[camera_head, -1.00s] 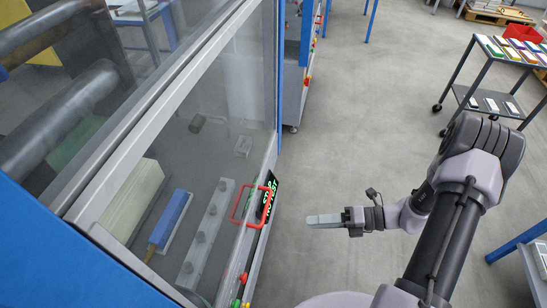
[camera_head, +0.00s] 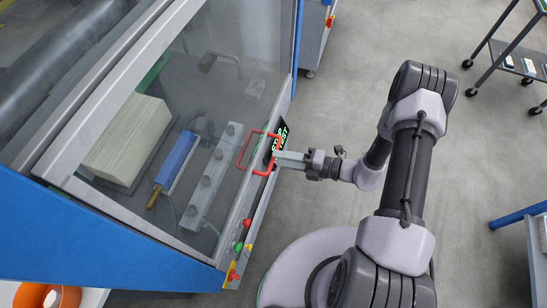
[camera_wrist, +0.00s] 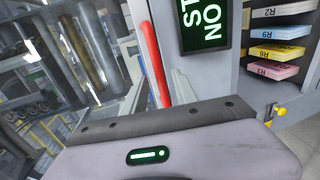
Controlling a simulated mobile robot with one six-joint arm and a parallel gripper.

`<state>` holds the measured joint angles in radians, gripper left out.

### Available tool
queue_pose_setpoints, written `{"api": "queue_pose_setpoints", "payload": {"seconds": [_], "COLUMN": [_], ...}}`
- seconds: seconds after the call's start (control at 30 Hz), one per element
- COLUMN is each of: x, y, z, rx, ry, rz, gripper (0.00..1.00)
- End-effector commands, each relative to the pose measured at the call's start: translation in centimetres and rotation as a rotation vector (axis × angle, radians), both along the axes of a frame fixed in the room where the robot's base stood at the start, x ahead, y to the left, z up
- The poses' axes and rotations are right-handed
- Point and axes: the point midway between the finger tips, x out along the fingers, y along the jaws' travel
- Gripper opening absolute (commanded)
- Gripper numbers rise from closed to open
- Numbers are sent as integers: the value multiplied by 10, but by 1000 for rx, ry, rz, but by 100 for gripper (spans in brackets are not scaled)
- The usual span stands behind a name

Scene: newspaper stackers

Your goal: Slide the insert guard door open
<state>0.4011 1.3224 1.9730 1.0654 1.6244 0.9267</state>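The guard door is a large clear panel (camera_head: 225,88) in a grey frame on the left machine. A red U-shaped handle (camera_head: 241,152) stands out from it near its lower right edge. My gripper (camera_head: 279,159) is at the handle's right side, its tips overlapping the handle in the head view. Contact is not clear. In the wrist view the red handle (camera_wrist: 154,62) stands just beyond my gripper's dark front edge.
A black sign with green letters (camera_head: 281,136) is beside the handle. Coloured buttons (camera_head: 238,247) sit below on the machine's edge. A stack of paper (camera_head: 127,138) and a blue block (camera_head: 177,160) lie behind the panel. The floor (camera_head: 345,65) between machine and cart is clear.

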Motion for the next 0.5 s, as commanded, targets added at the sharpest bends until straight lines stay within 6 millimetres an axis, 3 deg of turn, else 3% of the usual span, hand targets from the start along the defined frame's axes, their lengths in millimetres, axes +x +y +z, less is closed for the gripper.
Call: {"api": "queue_pose_setpoints", "payload": {"seconds": [0.2,0.5], "x": [9,11], "y": [26,31], "z": [-6,-6], "rx": [0,0], "ry": [0,0], "rz": [1,0], "gripper": [34,34]}}
